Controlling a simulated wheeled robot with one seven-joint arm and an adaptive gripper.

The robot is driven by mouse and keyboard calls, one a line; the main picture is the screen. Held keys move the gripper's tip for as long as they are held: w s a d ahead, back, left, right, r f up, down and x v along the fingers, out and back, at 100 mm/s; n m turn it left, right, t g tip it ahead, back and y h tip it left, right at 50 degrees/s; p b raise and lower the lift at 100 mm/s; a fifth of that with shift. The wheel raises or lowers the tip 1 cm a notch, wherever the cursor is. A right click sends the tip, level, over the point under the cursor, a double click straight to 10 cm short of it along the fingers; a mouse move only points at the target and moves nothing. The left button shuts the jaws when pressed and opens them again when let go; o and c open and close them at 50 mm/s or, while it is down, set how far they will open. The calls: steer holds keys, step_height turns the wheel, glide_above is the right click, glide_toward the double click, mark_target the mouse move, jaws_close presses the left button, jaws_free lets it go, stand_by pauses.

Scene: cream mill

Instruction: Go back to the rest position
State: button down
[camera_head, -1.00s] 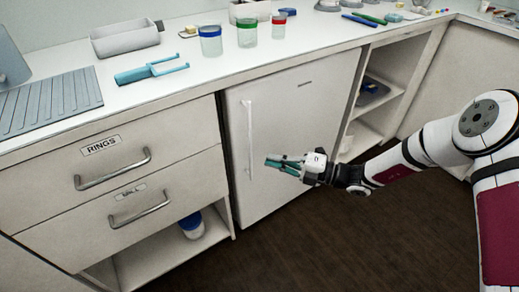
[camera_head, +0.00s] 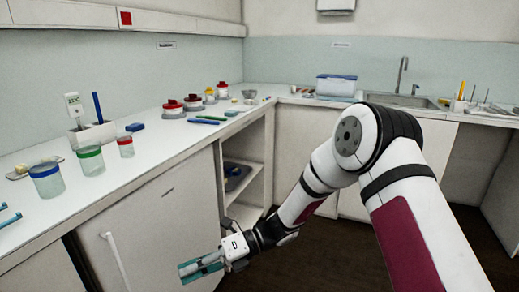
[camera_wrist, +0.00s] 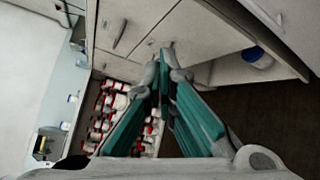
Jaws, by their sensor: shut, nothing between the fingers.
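My gripper (camera_head: 186,272) is shut and empty. In the head view it hangs in front of the pale fridge door (camera_head: 165,225), below the counter top. My arm reaches out to it from the right of the picture. In the wrist view the teal fingers of my gripper (camera_wrist: 165,62) come together at their tips with nothing between them. Whether the fingertips touch the door cannot be told.
The counter (camera_head: 120,180) holds a blue-banded jar (camera_head: 47,180), a green-banded jar (camera_head: 90,160) and a red-banded jar (camera_head: 125,147). An open shelf (camera_head: 240,190) lies right of the fridge. The wrist view shows red-capped bottles (camera_wrist: 120,100) and a blue-lidded tub (camera_wrist: 257,57).

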steer(key=s+d+r+n+t+h, duration=0.1)
steer(key=s+d+r+n+h, duration=0.3)
steer(key=s+d+r+n, duration=0.35)
steer(key=s+d+r+n+t+h, duration=0.1)
steer(key=s+d+r+n+h, duration=0.35)
steer(key=d+r+n, duration=0.45)
steer(key=s+d+n+t+h, duration=0.55)
steer(key=s+d+n, duration=0.35)
steer(key=s+d, duration=0.85)
step_height(320, 180, up, 23)
steer(key=w+d+t+p, duration=0.1)
steer(key=t+p, duration=0.2)
steer(key=p, duration=1.8)
steer(key=shift+w+d, duration=0.3)
steer(key=shift+w, duration=0.05)
steer(key=shift+r, duration=0.1)
